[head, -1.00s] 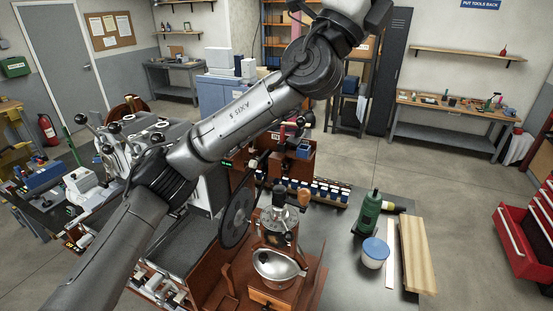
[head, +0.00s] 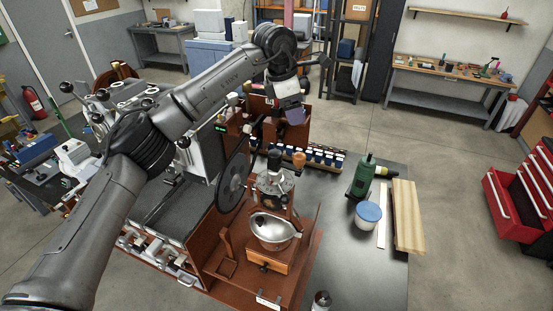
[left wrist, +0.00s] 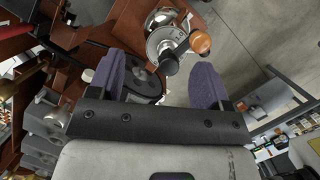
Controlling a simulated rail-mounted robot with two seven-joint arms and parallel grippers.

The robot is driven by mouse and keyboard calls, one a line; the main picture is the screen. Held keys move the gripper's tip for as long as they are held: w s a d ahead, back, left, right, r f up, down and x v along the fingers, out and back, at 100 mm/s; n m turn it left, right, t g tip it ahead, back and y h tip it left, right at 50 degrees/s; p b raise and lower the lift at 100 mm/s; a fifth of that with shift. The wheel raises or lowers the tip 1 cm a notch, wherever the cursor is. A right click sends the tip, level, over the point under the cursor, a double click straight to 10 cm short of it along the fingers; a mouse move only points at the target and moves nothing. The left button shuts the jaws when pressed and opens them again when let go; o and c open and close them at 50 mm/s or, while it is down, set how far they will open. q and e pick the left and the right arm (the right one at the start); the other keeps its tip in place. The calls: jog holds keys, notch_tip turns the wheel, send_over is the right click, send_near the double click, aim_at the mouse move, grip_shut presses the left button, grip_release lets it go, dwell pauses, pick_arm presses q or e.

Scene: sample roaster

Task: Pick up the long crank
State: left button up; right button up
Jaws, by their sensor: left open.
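My left gripper (head: 293,112) is open, with purple finger pads, above and behind the grinder in the head view. In the left wrist view its fingers (left wrist: 158,82) are spread and nothing is between the pads. A grinder (head: 272,190) with a metal bowl and wooden base stands below.
A dark wheel (head: 232,183) stands left of the grinder, beside the roaster. A row of small containers (head: 322,158) lies behind. A green bottle-shaped tool (head: 362,177), a blue-lidded jar (head: 368,214) and a wooden board (head: 407,215) are at right. The grey tabletop (head: 345,250) has free room.

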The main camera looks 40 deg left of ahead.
aim_at(275, 152)
pick_arm(q)
jog(key=s+f+g, duration=0.1)
jog(key=f, duration=0.2)
jog(key=s+a+f+g+y, duration=0.1)
jog(key=s+f, duration=0.1)
jog(key=f, duration=0.1)
jog(key=s+a+f+m+g, duration=0.1)
jog(key=f, duration=0.2)
jog(key=shift+s+f, duration=0.1)
jog(key=shift+s, duration=0.2)
jog(key=f+p, duration=0.1)
jog(key=f, duration=0.1)
jog(key=f+p, duration=0.1)
jog(key=f, duration=0.1)
jog(key=shift+s+d, duration=0.15)
jog(key=shift+d, duration=0.05)
jog(key=shift+f, duration=0.65)
jog(key=c, duration=1)
jog(key=shift+c, duration=0.9)
